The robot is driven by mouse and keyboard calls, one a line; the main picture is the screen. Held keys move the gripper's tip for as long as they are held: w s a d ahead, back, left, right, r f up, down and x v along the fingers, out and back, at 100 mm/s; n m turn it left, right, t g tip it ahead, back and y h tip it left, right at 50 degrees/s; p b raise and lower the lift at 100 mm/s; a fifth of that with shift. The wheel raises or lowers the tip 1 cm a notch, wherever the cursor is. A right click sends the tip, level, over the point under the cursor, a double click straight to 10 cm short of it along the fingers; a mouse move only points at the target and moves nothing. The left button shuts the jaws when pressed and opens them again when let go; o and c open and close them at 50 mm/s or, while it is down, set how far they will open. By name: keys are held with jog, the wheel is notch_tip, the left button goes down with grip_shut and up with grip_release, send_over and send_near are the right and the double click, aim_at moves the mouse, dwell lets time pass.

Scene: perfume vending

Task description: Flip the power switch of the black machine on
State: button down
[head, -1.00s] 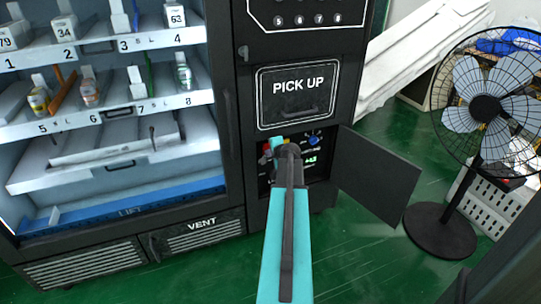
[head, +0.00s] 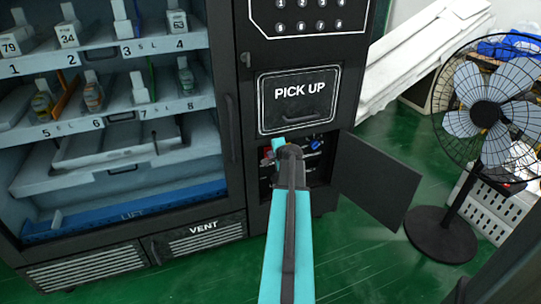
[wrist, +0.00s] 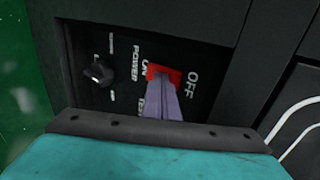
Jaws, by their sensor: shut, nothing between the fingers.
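The black machine (head: 243,170) stands at left and centre in the head view. Its lower compartment is open, with a dark control panel inside, partly hidden by my arm. In the wrist view the red power switch (wrist: 160,71) sits on the panel, between the printed words ON and OFF. My gripper (wrist: 160,84) is shut and empty, with its fingertips at the switch and covering part of it. I cannot tell whether they touch it or which way the switch is tipped. In the head view my fingers are hidden.
The open compartment door (head: 375,183) sticks out to the right of my arm. A black round knob (wrist: 98,74) is left of the switch. The PICK UP flap (head: 298,97) is above the compartment. A standing fan (head: 487,112) is at right. Green floor is free between.

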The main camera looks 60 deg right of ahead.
jog(key=shift+s+a, duration=0.15)
jog(key=f+p+v, duration=0.1)
jog(key=v, duration=1.2)
jog(key=shift+s+a, duration=0.25)
jog(key=shift+s, duration=0.25)
